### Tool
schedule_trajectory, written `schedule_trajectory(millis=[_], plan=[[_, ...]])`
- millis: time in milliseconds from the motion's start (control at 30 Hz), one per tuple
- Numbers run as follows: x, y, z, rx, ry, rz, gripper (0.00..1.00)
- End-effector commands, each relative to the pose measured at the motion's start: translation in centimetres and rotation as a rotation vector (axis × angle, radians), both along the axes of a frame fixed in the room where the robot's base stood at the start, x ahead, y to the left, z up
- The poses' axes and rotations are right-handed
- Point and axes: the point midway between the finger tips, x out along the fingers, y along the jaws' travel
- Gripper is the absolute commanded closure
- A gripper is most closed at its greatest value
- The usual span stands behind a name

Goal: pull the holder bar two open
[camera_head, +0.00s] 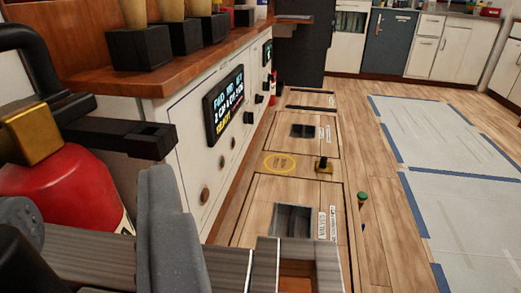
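I cannot tell which part is holder bar two. A near floor hatch (265,200) has a dark square recess (292,221) and small white labels. A farther hatch (286,145) has a similar dark recess (302,131). A small dark knob on a brass base (324,164) stands between them. Grey parts of my gripper (297,267) show at the bottom edge, below the near recess, with a brown patch between them. Their fingertips are cut off or unclear, so I cannot tell if they are open or shut on something.
A red fire extinguisher (65,195) and a black bar (125,138) are close at left. A wooden counter (150,75) runs above a white panel with a lit screen (224,103) and knobs. Blue-taped sheets (440,130) cover the floor at right. White cabinets (430,48) stand behind.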

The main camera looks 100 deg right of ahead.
Motion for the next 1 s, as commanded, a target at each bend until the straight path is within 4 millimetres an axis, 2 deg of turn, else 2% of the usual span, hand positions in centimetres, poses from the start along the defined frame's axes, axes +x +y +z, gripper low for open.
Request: schedule_trajectory(millis=[333, 567, 1000], plan=[[-0.1, -0.1, 0.6, 0.002, 0.0, -0.002, 0.68], [-0.3, -0.1, 3.5, 0.002, -0.004, -0.003, 0.68], [-4.9, 1.6, 3.8, 0.004, 0.002, 0.0, 0.68]])
